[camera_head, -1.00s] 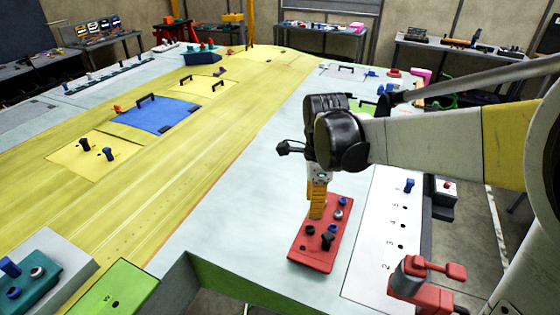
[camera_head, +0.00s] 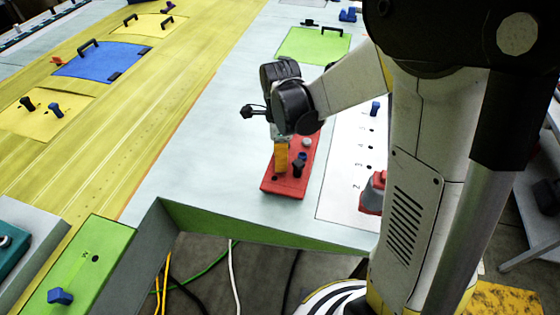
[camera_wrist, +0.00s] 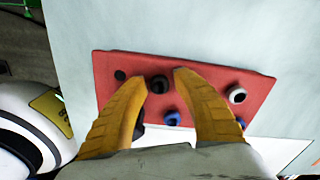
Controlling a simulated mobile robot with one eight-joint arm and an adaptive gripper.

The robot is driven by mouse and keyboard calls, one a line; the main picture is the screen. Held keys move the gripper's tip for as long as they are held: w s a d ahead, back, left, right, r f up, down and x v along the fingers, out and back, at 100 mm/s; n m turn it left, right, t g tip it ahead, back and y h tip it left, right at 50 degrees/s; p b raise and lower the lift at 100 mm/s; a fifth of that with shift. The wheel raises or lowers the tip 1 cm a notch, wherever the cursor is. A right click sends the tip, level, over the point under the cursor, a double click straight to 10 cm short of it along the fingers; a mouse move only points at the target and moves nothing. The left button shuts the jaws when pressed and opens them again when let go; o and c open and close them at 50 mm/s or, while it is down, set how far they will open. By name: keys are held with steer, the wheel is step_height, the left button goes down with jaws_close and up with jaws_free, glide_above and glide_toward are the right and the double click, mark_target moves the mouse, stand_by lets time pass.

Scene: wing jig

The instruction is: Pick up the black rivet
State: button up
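A red block (camera_head: 270,187) lies on the pale table and holds several rivets; it also shows in the wrist view (camera_wrist: 100,62). In the wrist view a black rivet (camera_wrist: 158,84) stands between the tips of my gripper (camera_wrist: 162,78). The yellow fingers are open, one on each side of it, and I cannot tell whether they touch it. The rivet between my fingers is hidden in the head view.
A blue rivet (camera_wrist: 172,118) and a white-rimmed rivet (camera_wrist: 236,95) stand close to the fingers. The block has a dark hole (camera_wrist: 120,75) at one end. A white numbered sheet (camera_head: 345,185) and a red fixture (camera_head: 373,192) lie to the right. Table left of the block is clear.

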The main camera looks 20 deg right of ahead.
steer(key=shift+c, duration=0.5)
jaws_close()
steer(key=shift+r, duration=0.1)
steer(key=shift+r, duration=0.6)
step_height(320, 180, up, 3)
steer(key=shift+p, duration=0.55)
steer(key=w+d+r+p, duration=0.1)
steer(key=w+d+r, duration=0.5)
steer(key=d, duration=0.3)
steer(key=shift+w+d+r, duration=0.2)
steer(key=shift+w+r, duration=0.15)
steer(key=shift+w, duration=0.15)
